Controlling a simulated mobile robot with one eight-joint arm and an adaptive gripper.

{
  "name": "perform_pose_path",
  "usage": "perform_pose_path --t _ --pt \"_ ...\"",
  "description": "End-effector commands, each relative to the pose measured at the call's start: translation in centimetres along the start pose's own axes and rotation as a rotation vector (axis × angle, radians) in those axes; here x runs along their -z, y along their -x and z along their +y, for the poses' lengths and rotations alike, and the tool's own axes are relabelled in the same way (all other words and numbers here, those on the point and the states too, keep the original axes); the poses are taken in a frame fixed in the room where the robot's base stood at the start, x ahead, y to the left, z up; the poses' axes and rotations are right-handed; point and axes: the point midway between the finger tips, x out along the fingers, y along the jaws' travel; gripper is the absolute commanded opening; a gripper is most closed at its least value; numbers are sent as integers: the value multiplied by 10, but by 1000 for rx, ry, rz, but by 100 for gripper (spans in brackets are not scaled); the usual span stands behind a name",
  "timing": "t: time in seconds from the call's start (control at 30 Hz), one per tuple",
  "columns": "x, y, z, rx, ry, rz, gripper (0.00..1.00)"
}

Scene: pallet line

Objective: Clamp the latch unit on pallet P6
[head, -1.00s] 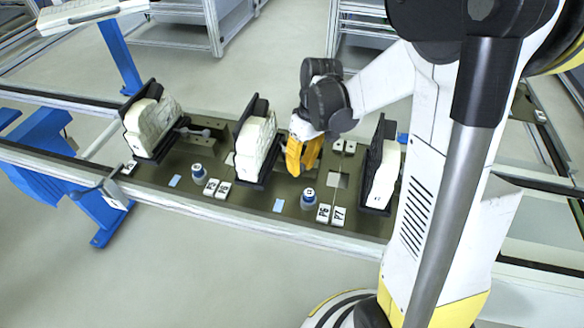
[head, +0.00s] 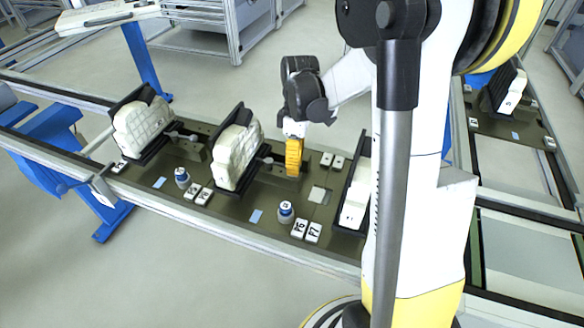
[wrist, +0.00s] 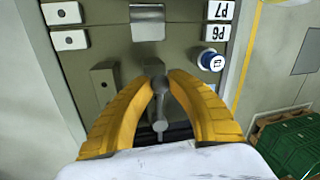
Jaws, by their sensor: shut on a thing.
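The latch unit shows in the wrist view as a grey lever (wrist: 160,126) with a dark rounded end. My gripper (wrist: 160,84) has its two yellow fingers closed around that end. In the head view my gripper (head: 294,172) points down at the right of the middle black fixture and its white moulded part (head: 236,155). A bit of the lever (head: 270,160) shows between them. The P6 label (head: 299,229) is on the plate in front, beside the P7 label (head: 313,232). The P6 label also shows in the wrist view (wrist: 216,32). The fingers partly hide the lever.
A blue-and-white round button (head: 285,210) stands by the labels. Another black fixture with a white part (head: 140,125) is at the left, and one (head: 356,190) is at the right, partly behind my arm. A green crate (wrist: 300,142) is at the lower right of the wrist view.

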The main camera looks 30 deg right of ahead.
Motion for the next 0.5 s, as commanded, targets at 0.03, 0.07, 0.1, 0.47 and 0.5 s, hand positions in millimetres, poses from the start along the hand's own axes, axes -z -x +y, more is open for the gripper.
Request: perform_pose_path --t 0.03,0.07,0.1,0.47,0.5 --pt "0 0 1 0 12 -3 0" --pt "0 0 1 0 20 -4 0" --pt "0 0 2 0 27 -6 0" --pt "-1 1 4 -1 47 -10 0" --pt "-1 1 4 -1 46 -10 0"
